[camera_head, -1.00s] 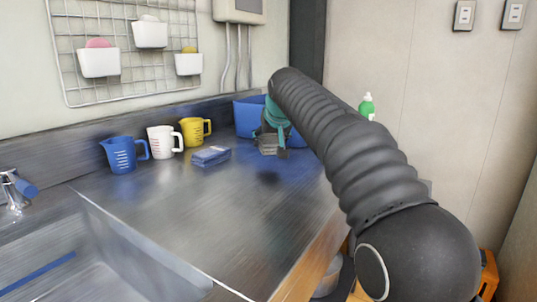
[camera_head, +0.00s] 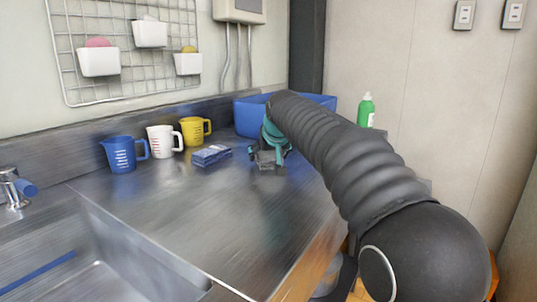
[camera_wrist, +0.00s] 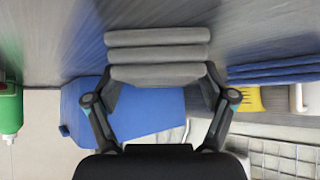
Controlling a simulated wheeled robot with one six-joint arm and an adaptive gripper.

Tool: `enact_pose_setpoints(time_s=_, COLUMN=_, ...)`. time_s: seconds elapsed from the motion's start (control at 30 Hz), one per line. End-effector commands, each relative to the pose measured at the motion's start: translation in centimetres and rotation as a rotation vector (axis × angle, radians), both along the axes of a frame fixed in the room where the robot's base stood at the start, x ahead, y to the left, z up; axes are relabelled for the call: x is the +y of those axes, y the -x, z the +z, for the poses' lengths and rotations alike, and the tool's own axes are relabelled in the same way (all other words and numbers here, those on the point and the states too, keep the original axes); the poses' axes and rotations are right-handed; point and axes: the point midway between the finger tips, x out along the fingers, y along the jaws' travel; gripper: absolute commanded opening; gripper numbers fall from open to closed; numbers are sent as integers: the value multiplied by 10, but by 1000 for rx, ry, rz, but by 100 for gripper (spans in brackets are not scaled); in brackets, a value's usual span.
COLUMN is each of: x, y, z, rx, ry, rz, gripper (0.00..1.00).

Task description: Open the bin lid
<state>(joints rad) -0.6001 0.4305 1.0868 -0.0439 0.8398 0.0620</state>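My gripper (camera_head: 272,154) is low over the far end of the steel counter, partly hidden by my arm. Its fingers (camera_wrist: 158,85) are apart, one at each side of a grey layered block that looks like folded cloths (camera_wrist: 158,45). The block spans between them and seems gripped; it also shows in the head view (camera_head: 267,161). A blue tub (camera_head: 316,100) stands at the counter's back corner behind my arm and appears in the wrist view (camera_wrist: 150,110). I see no clear lid on it. A pale round container (camera_head: 328,279) is low beside the counter, mostly hidden.
A blue layered stack (camera_head: 211,156) lies left of my gripper. Blue (camera_head: 121,154), white (camera_head: 162,140) and yellow (camera_head: 195,130) jugs stand along the wall. A green bottle (camera_head: 366,112) stands right of the tub. The counter's middle is clear; a sink (camera_head: 80,255) is front left.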

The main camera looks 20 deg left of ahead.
Motion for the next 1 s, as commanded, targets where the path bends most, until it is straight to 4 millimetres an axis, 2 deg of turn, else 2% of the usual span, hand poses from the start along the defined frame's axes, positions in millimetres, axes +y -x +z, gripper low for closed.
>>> enact_pose_setpoints(time_s=0.3, x=0, y=0, z=1, rx=0, ry=0, rz=0, gripper=92)
enact_pose_setpoints(time_s=0.47, x=-2, y=4, z=9, rx=-2, ry=-1, rz=0, gripper=92)
enact_pose_setpoints(time_s=1.0, x=-38, y=62, z=76, rx=-2, ry=-1, rz=0, gripper=92)
